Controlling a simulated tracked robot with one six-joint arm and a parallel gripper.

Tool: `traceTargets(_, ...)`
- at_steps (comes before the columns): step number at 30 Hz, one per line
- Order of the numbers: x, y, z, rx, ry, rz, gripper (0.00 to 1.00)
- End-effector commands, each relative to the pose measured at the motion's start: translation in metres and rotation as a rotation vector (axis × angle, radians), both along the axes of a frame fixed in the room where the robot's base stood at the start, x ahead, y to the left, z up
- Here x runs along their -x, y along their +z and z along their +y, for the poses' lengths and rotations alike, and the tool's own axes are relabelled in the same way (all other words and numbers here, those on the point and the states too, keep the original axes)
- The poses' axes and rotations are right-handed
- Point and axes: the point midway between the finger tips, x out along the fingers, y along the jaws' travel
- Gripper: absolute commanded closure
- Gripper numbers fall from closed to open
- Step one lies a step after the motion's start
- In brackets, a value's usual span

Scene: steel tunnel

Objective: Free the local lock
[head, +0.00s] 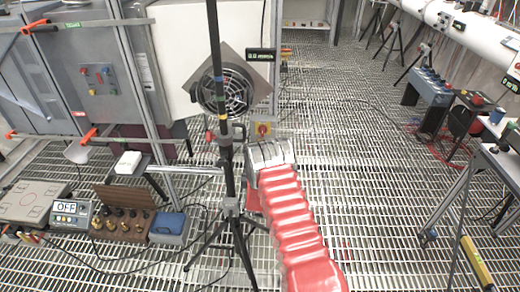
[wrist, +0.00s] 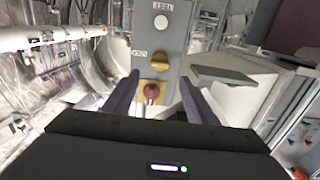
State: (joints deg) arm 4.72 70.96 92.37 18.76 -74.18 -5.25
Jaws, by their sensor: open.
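The local lock appears to be a red rotary knob (wrist: 152,91) on a yellow plate, on a grey box (wrist: 163,45). In the wrist view the knob lies between the fingers, left of centre. I see no contact, and I cannot tell the gap in depth. The fingers are not clear in the head view.
The grey box also carries a white button (wrist: 161,22) and small labels, which look upside down. A black tripod (head: 229,170) stands close left of my arm, before a fan (head: 226,92). Boxes and cables lie at left. Open grating (head: 370,190) lies at right.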

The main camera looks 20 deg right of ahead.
Motion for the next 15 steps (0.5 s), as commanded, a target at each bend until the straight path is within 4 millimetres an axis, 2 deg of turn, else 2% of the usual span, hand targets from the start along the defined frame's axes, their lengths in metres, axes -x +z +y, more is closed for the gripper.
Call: traceTargets(15,-0.058,0.0,-0.025,0.001,-0.001,-0.001,0.48)
